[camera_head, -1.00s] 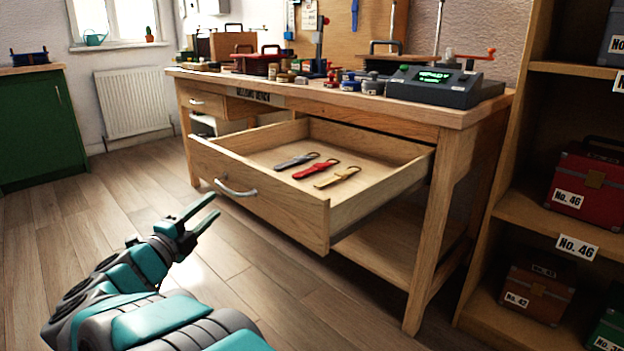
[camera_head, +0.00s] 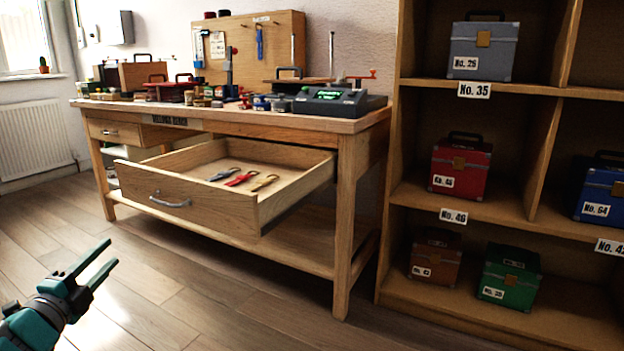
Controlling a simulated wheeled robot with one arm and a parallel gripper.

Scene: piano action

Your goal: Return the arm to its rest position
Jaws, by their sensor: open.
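My gripper (camera_head: 100,264) is at the lower left of the head view, above the wooden floor. Its two dark fingers are apart, with nothing between them. My teal and grey arm (camera_head: 32,325) runs out of the picture at the lower left corner. The gripper is in front of the workbench and apart from its open drawer (camera_head: 190,203). Most of the arm is out of view.
The drawer sticks out of the workbench (camera_head: 346,220); a grey, a red (camera_head: 241,178) and a tan strap-like tool lie in it. A shelf unit (camera_head: 465,207) with numbered cases stands at the right. The floor (camera_head: 210,305) in front is clear.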

